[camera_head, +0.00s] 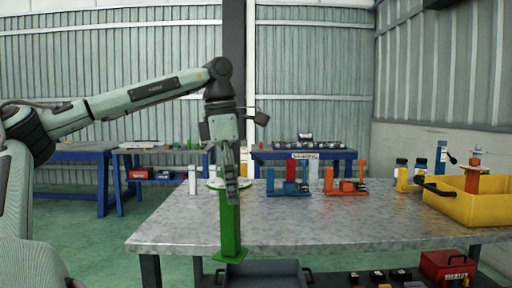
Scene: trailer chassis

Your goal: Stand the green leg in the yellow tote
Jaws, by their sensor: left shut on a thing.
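My left gripper (230,188) reaches in from the left and points down. It is shut on the top of the green leg (230,228). The leg hangs upright, with its flat foot plate lowest, and shows in front of the table's front edge. The yellow tote (460,208) sits at the right end of the table, well to the right of the leg. An orange post (472,182) rises at the tote, its lower end hidden by the tote's wall. My right gripper is not in view.
The grey metal table (330,228) has a clear middle and front. Blue (288,187) and orange (346,187) pieces stand along its back, with black-capped items (402,174) near the tote. A grey bin (265,270) and a red box (447,268) are lower down.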

